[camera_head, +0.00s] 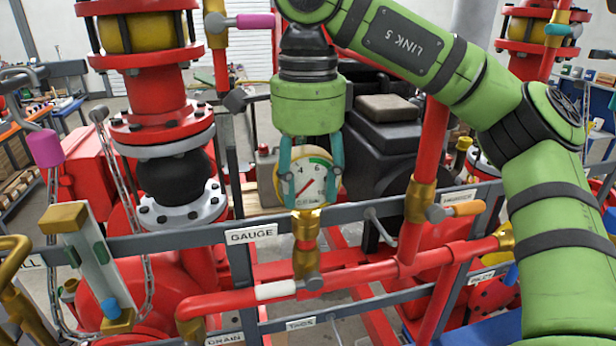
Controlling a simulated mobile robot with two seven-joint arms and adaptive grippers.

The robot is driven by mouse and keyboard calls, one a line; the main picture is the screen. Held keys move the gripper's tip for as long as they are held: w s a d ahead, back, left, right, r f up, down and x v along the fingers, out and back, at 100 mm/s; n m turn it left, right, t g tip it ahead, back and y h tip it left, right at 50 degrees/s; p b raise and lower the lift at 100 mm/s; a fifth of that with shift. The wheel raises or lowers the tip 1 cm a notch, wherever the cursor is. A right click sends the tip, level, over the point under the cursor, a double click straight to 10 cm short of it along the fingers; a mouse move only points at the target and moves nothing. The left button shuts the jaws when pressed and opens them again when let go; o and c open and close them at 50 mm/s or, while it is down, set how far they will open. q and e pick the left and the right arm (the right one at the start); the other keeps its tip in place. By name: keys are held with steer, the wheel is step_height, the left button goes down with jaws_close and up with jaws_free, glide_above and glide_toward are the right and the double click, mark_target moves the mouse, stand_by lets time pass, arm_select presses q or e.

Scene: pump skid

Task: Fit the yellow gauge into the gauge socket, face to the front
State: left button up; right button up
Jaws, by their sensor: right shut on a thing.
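The yellow gauge (304,178) has a round white face with a red needle and a green band, and its face is turned to the front. My right gripper (311,196) has its teal fingers shut on the gauge from above, one finger at each side of the dial. The gauge is upright. The gauge socket (306,262) is a brass fitting on the red pipe, straight below the gauge. The gauge's lower end is in line with the socket's top and looks to meet it; I cannot tell how deep it sits. My left gripper is not in view.
A grey rail with a GAUGE label (251,234) runs beside the socket. A red upright pipe with an orange-handled valve (463,209) stands to the right. A level glass (97,262) and a hanging chain (128,190) are at the left.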

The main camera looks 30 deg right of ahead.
steer(key=o, duration=1.4)
steer(key=shift+c, duration=0.2)
step_height(320, 180, up, 12)
steer(key=shift+f, duration=0.1)
